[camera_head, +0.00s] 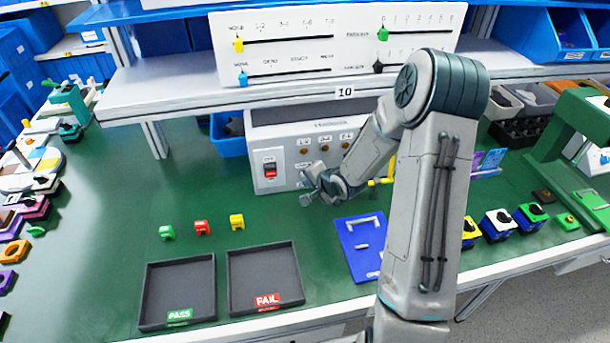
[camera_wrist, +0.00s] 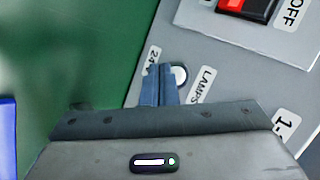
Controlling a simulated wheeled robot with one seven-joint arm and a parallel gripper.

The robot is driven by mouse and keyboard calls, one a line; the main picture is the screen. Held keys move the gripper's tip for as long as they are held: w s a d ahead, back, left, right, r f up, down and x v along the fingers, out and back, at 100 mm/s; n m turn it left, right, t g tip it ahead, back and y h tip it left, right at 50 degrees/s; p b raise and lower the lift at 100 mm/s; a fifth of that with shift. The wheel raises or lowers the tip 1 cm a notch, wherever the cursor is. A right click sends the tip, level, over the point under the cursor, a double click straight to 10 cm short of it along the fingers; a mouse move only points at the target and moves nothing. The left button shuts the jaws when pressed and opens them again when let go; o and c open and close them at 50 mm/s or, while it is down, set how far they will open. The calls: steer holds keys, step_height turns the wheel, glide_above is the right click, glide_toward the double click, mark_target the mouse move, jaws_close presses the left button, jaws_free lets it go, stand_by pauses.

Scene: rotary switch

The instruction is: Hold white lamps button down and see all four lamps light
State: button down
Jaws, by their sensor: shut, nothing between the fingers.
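The grey test box (camera_head: 268,140) stands under the shelf, with a red switch (camera_head: 270,168) at its front left. In the wrist view the round white lamps button (camera_wrist: 180,75) sits beside the LAMPS label (camera_wrist: 203,86). My gripper (camera_wrist: 159,72) is shut and empty, its fingertips by the button's left edge and partly over it. I cannot tell whether they touch it or whether it is pressed. In the head view my gripper (camera_head: 306,190) is in front of the box's lower face. A few small lamps (camera_head: 304,151) look dull orange-brown; my arm hides the box's right part.
A PASS tray (camera_head: 150,322) and a FAIL tray (camera_head: 236,306) lie at the front, with green, red and yellow small blocks behind them. A blue mat (camera_head: 352,250) lies right of the trays. The shelf (camera_head: 180,101) overhangs the box.

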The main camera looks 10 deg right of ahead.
steer(key=shift+w, duration=0.15)
steer(key=shift+w, duration=0.25)
steer(key=shift+w+p, duration=0.35)
steer(key=shift+w, duration=0.05)
stand_by(1.8)
steer(key=shift+s, duration=0.15)
stand_by(0.9)
steer(key=shift+s, duration=0.7)
steer(key=shift+s, duration=2.5)
steer(key=shift+r, duration=0.1)
